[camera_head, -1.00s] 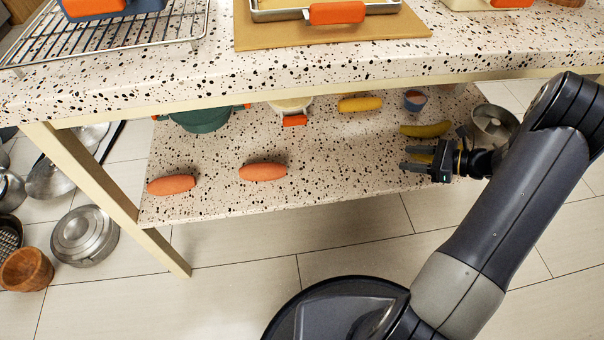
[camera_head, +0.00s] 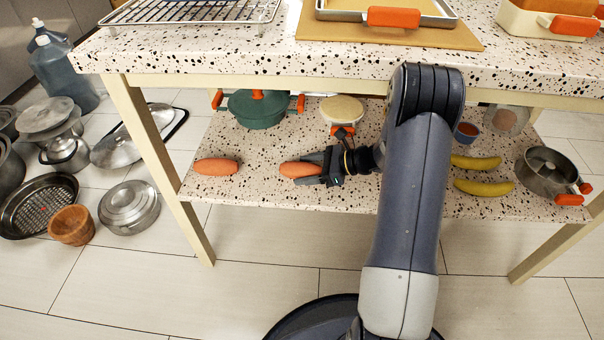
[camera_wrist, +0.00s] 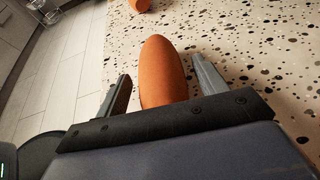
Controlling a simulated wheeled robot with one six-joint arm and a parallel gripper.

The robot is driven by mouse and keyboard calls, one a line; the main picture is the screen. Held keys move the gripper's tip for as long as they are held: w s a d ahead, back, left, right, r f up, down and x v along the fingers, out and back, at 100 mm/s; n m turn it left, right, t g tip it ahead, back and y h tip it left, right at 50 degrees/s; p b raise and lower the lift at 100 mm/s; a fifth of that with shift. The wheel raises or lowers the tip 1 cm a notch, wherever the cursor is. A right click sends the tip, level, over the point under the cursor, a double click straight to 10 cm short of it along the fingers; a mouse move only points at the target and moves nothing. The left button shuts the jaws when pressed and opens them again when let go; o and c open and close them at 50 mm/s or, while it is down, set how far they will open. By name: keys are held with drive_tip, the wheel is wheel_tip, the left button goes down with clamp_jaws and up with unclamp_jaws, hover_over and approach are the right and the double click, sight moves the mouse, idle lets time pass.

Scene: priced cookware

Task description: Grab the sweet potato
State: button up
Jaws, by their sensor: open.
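Two orange sweet potatoes lie on the speckled lower shelf (camera_head: 250,193). The left sweet potato (camera_head: 216,167) lies apart from my gripper; a bit of it shows at the top of the wrist view (camera_wrist: 139,5). The right sweet potato (camera_head: 293,170) is at my gripper (camera_head: 313,168). In the wrist view this sweet potato (camera_wrist: 163,75) lies lengthwise between the two open fingers of my gripper (camera_wrist: 165,85), with a gap on each side. Its near end is hidden behind the gripper body.
A green pot (camera_head: 257,110) and a pale-lidded pan (camera_head: 342,110) stand behind on the shelf. Two yellow bananas (camera_head: 484,187) and a metal pot (camera_head: 550,172) are at the right. The speckled countertop (camera_head: 200,48) overhangs the shelf. A table leg (camera_head: 160,165) stands at the left.

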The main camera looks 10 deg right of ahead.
drive_tip(key=shift+d, duration=0.1)
drive_tip(key=c, duration=1.2)
drive_tip(key=shift+r, duration=0.1)
